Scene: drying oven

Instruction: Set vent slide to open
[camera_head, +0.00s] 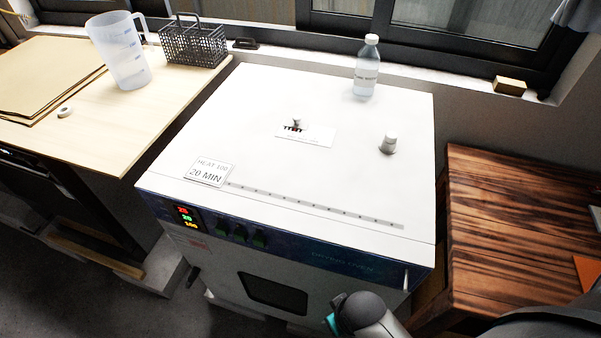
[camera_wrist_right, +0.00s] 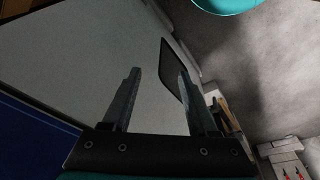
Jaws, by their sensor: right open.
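The white drying oven (camera_head: 250,120) stands in the middle of the head view, with a dark window (camera_head: 272,293) in its front. The vent slide (camera_head: 297,123) appears to be the small knob on a labelled plate on the oven's top; its setting is too small to read. A grey-white round knob or vent cap (camera_head: 389,142) stands to its right. My right arm shows at the bottom of the head view, below the oven's top. In the right wrist view my right gripper (camera_wrist_right: 158,88) is open and empty, facing the oven's front and its dark window. My left gripper is out of view.
A clear bottle (camera_head: 367,68) stands at the oven top's back edge. A card (camera_head: 209,172) reading "20 MIN" lies at its front left. A pale bench at left holds a jug (camera_head: 120,52) and a wire basket (camera_head: 193,44). A wooden table (camera_head: 510,220) is at right.

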